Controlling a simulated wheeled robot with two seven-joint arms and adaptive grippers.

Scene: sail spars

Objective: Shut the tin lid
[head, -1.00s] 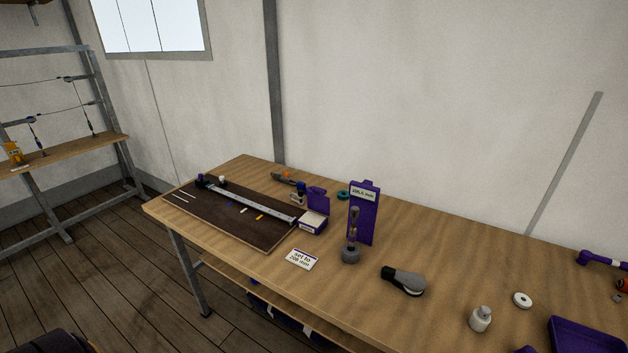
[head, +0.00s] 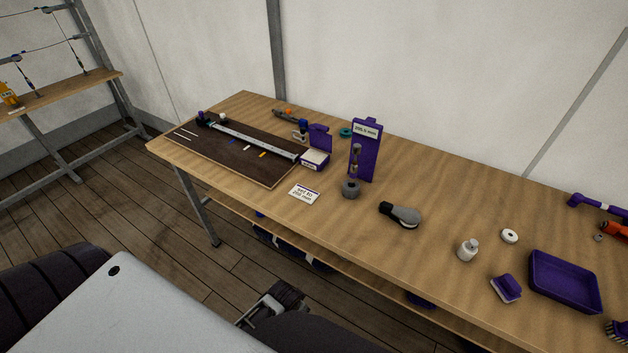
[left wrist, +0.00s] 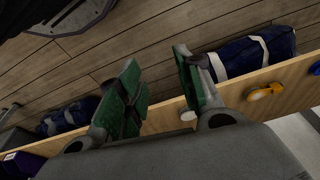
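The tin (head: 315,159) is a small purple box with a white front, standing on the workbench at the right end of the dark board. Its purple lid (head: 320,138) stands up at the back, so the tin is open. My left gripper (left wrist: 157,60) shows in the left wrist view, its two green-padded fingers spread apart with nothing between them. It is near the bench edge, away from the tin. In the head view, parts of my own body and arm fill the lower left, and I cannot make out the fingers there.
Beside the tin stand a purple upright sign (head: 366,150) and a grey round pot (head: 350,189). A card (head: 304,194) lies in front. A grey-and-black tool (head: 401,214), white bottle (head: 467,250) and purple tray (head: 564,281) lie to the right. Bags (left wrist: 250,52) sit below the bench.

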